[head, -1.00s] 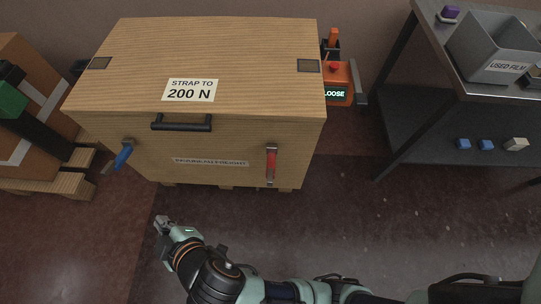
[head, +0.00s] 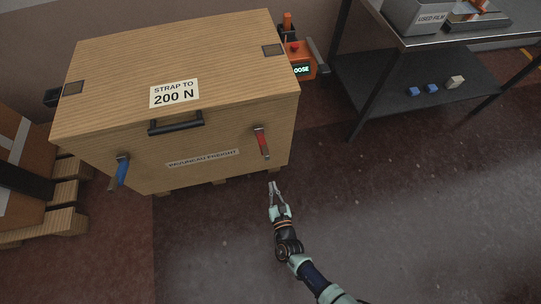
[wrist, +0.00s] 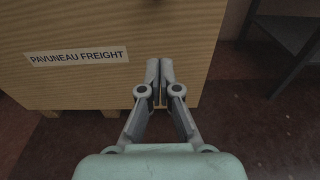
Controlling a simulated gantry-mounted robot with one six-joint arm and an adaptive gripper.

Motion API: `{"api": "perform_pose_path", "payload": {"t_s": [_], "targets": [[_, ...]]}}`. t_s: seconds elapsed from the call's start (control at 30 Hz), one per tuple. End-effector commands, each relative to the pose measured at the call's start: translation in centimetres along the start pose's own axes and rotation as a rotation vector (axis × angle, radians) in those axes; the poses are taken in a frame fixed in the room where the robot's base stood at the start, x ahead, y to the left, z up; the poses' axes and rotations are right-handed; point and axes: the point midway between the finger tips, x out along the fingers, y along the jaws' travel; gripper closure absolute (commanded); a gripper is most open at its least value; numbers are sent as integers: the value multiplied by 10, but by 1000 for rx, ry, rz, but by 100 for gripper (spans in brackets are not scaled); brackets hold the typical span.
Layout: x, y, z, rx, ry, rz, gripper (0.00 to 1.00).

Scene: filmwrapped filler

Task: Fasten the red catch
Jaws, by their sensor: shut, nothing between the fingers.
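The red catch (head: 262,143) is on the front face of the large wooden crate (head: 215,105), near its right edge. Its handle hangs down, slightly tilted; I cannot tell from here whether it is hooked. My gripper (head: 272,184) is shut and empty, in front of the crate, below and a little right of the red catch, apart from it. In the wrist view my gripper (wrist: 160,62) points at the lower right of the crate front (wrist: 75,82), right of the freight label (wrist: 78,57). The red catch is not clearly visible there.
A blue catch (head: 122,170) is on the crate's left front, and a black handle (head: 176,122) is between the catches. An orange device reading LOOSE (head: 301,68) stands behind the right side. A metal table (head: 440,37) is at the right. The floor before the crate is clear.

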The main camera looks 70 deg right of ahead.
Motion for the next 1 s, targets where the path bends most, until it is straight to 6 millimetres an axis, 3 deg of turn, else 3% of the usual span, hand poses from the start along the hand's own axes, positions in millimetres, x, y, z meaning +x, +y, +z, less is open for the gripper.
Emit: {"api": "perform_pose_path", "payload": {"t_s": [0.2,0.33,0.77,0.83,1.0], "targets": [[2,0,0,4,-3,-1,100],[14,0,-1,6,-3,-2,100],[105,0,-2,6,-6,-3,100],[104,0,21,7,-5,-2,100],[109,0,38,7,-3,-2,100]]}}
